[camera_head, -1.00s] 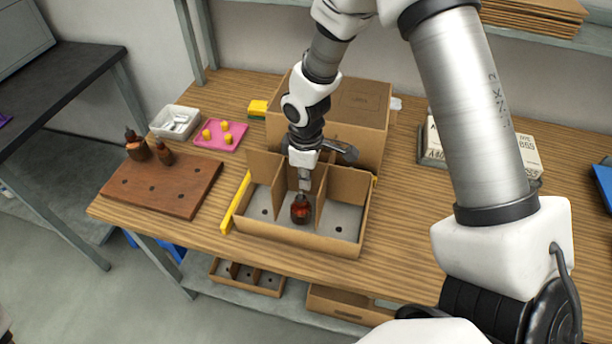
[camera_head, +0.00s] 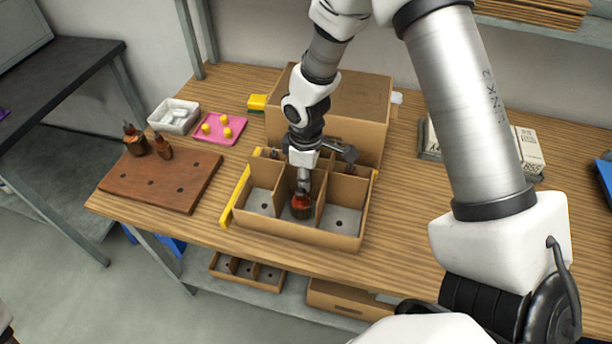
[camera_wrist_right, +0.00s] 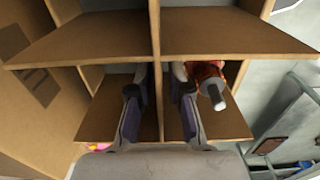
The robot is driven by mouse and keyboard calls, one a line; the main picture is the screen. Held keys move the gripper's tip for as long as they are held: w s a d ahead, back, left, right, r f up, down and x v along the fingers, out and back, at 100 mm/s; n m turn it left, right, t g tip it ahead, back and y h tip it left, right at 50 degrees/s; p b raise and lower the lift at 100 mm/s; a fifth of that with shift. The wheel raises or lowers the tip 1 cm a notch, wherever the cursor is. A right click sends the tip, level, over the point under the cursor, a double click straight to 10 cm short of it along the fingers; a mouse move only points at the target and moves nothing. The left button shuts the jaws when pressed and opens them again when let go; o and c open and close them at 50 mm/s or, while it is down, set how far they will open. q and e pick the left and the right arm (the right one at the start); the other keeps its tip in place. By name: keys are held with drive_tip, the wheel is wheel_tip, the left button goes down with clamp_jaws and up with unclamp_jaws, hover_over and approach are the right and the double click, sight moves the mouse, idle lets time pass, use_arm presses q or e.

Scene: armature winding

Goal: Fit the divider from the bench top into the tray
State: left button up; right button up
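The tray (camera_head: 338,240) is an open cardboard box on the bench, with a grey floor with holes. The cardboard divider (camera_wrist_right: 157,30) stands inside it, crossing panels parting it into compartments; its top sits about level with the tray walls. My right gripper (camera_wrist_right: 163,72) reaches down into the tray, its fingers on either side of one cross panel, seemingly with small gaps. It also shows in the head view (camera_head: 303,186). A red-brown armature (camera_head: 301,204) stands in the front middle compartment, and in the wrist view (camera_wrist_right: 207,76) is close beside the right finger. My left gripper is out of view.
A large closed carton (camera_head: 345,95) stands right behind the tray. A yellow strip (camera_head: 235,195) lies along its left side. A brown board (camera_head: 165,185) with armatures, a pink tray (camera_head: 220,128) and a white bin (camera_head: 174,117) are left.

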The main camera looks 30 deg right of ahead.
idle(0.3)
wheel_tip(320, 180, up, 12)
idle(0.3)
drive_tip(key=shift+r, duration=0.1)
wheel_tip(320, 180, up, 12)
idle(0.5)
drive_tip(key=shift+f, duration=0.2)
